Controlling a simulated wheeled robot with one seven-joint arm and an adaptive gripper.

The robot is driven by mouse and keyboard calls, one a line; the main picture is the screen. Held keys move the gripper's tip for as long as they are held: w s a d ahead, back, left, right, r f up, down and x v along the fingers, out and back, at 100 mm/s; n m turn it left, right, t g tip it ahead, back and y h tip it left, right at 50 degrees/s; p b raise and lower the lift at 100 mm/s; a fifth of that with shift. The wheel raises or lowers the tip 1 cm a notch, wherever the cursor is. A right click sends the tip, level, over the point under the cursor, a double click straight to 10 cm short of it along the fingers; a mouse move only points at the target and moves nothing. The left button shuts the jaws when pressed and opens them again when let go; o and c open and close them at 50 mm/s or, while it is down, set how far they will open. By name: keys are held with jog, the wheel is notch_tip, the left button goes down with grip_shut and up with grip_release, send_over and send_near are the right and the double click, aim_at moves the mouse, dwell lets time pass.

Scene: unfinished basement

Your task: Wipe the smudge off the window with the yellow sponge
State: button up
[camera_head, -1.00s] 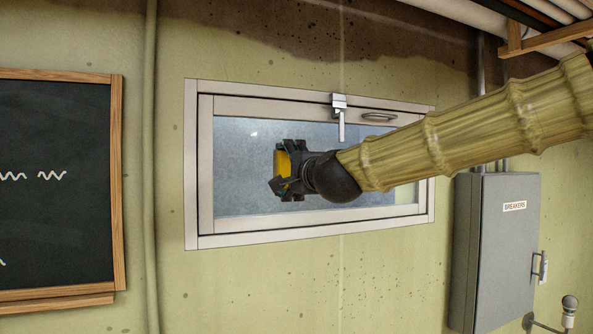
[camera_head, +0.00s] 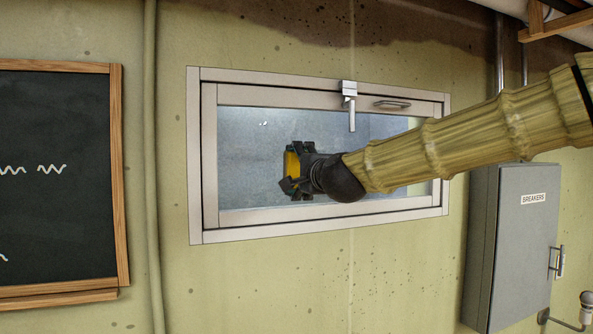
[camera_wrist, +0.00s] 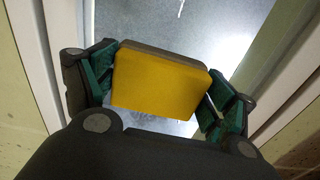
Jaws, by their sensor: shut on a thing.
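The yellow sponge (camera_head: 291,167) is in my gripper (camera_head: 290,170), in front of the window pane. In the wrist view the sponge (camera_wrist: 160,82) has a dark backing along its far edge and sits between the green-padded fingers of my gripper (camera_wrist: 158,85), which is shut on it. The window (camera_head: 235,160) has a pale frame and bluish-grey glass. I cannot tell whether the sponge touches the glass. My gripper and arm hide part of the pane.
A window latch (camera_head: 349,100) and a handle (camera_head: 392,105) stick out from the upper frame. A grey breaker box (camera_head: 517,240) is on the wall at right. A chalkboard (camera_head: 60,225) and a vertical pipe (camera_head: 152,190) are at left.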

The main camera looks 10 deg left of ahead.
jog(key=shift+s+a+r, duration=0.15)
jog(key=shift+s+r, duration=0.35)
jog(key=shift+s, duration=0.25)
jog(key=shift+w+a+f, duration=0.1)
jog(key=shift+w+f, duration=0.2)
jog(key=shift+w, duration=0.5)
jog(key=shift+s+a+r, duration=0.1)
jog(key=shift+s+r, duration=0.15)
jog(key=shift+s, duration=0.05)
jog(key=shift+w+a+f, duration=0.1)
jog(key=shift+w+f, duration=0.05)
jog(key=shift+w, duration=0.3)
jog(key=shift+a, duration=0.15)
jog(key=shift+w, duration=0.1)
jog(key=shift+w+d+b, duration=0.25)
jog(key=shift+w+d, duration=0.1)
jog(key=shift+d, duration=0.25)
jog(key=shift+w+d+b, duration=0.25)
jog(key=shift+w+d, duration=0.05)
jog(key=shift+d, duration=0.25)
jog(key=shift+w+d, duration=0.25)
jog(key=shift+d, duration=0.15)
